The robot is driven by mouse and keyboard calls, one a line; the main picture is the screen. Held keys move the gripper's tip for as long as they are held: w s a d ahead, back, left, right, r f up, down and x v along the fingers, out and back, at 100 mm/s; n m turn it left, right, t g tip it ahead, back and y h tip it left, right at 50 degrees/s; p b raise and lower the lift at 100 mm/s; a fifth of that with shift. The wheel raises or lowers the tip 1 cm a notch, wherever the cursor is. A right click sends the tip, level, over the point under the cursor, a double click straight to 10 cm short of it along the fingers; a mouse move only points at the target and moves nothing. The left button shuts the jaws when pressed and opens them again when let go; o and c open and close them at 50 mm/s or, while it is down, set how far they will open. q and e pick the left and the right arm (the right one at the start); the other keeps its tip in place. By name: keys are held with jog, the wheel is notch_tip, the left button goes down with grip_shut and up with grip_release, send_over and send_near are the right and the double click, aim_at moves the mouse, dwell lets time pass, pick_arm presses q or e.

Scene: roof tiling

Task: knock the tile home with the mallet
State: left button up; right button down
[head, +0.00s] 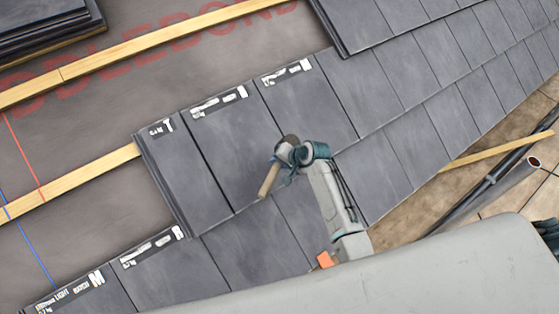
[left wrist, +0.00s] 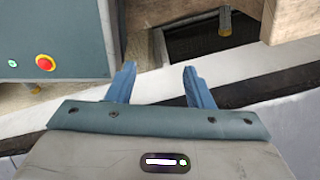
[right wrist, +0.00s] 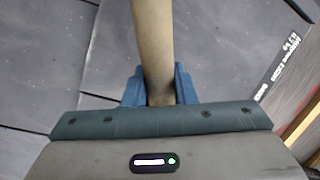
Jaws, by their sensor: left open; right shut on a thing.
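My right gripper (head: 279,163) is shut on the wooden handle of the mallet (head: 268,181). In the right wrist view the handle (right wrist: 153,45) stands between the blue fingers and runs out of the top of the picture. A dark end by the gripper in the head view may be the mallet's head; I cannot tell. The mallet is over the grey tiles. My left gripper (left wrist: 157,85) is open and empty in the left wrist view.
A wooden batten (head: 70,185) ends at the leftmost tile, with bare grey underlay (head: 75,130) around it. A stack of tiles (head: 50,30) lies at top left. Pipes (head: 500,185) lie at right. A grey-blue box with a red button (left wrist: 55,40) shows in the left wrist view.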

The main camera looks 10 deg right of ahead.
dwell(0.3)
jog(key=w+f+b, duration=0.1)
jog(key=f+b, duration=0.1)
jog(key=w+f+b, duration=0.1)
jog(key=f, duration=0.1)
jog(key=w+a+f+b, duration=0.1)
jog(key=f+b, duration=0.1)
jog(key=shift+w+b, duration=0.1)
jog(key=shift+b, duration=0.25)
jog(key=shift+w+a+f+b, duration=0.15)
jog(key=shift+w+f+b, duration=0.1)
jog(key=shift+f+b, duration=0.05)
jog(key=shift+s+r+p, duration=0.15)
jog(key=shift+r+p, duration=0.2)
jog(key=shift+f, duration=0.15)
jog(key=shift+w, duration=0.2)
